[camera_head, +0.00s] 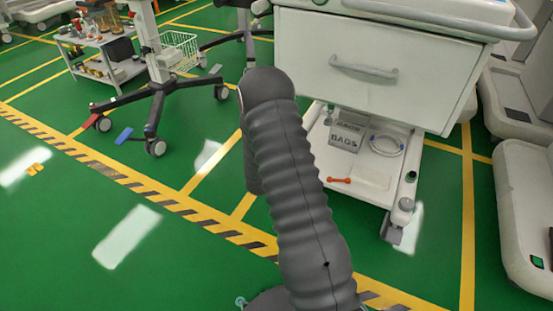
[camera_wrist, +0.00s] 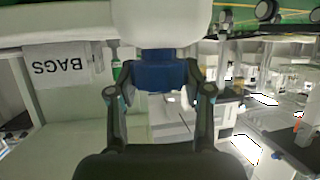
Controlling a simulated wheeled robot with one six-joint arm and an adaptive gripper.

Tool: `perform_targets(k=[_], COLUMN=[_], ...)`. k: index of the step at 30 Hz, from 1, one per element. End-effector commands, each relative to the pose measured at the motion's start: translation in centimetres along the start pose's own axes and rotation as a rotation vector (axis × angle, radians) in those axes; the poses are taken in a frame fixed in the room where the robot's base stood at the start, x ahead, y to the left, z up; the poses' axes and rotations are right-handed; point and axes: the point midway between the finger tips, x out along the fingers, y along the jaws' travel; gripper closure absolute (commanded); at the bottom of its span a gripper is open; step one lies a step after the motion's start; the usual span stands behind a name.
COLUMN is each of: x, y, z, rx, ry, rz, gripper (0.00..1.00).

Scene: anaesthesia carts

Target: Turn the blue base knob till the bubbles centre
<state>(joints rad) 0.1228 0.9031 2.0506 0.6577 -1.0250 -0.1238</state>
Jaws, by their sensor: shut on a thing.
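In the wrist view, the blue base knob (camera_wrist: 160,74) sits directly against a rounded white body (camera_wrist: 160,22). My gripper (camera_wrist: 160,78) has one finger on each side of the knob and is shut on it. The bubbles do not show in either view. In the head view, my dark ribbed arm covers the middle of the picture, and my gripper and the knob are hidden.
A white cart (camera_head: 375,68) with a drawer stands at right. Its lower shelf holds a BAGS box (camera_head: 346,136), a coiled tube (camera_head: 387,145) and an orange item (camera_head: 340,180). A wheeled stand (camera_head: 158,88) is at left. The green floor at lower left is mostly clear.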

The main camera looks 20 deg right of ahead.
Motion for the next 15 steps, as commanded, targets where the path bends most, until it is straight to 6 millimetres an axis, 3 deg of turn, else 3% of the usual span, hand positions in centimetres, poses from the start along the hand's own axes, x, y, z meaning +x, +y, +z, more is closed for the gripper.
perform_targets(k=[15], x=[0.08], y=[-0.04], z=[-0.24], rx=[0.184], ry=[0.002], rz=[0.440], gripper=[0.85])
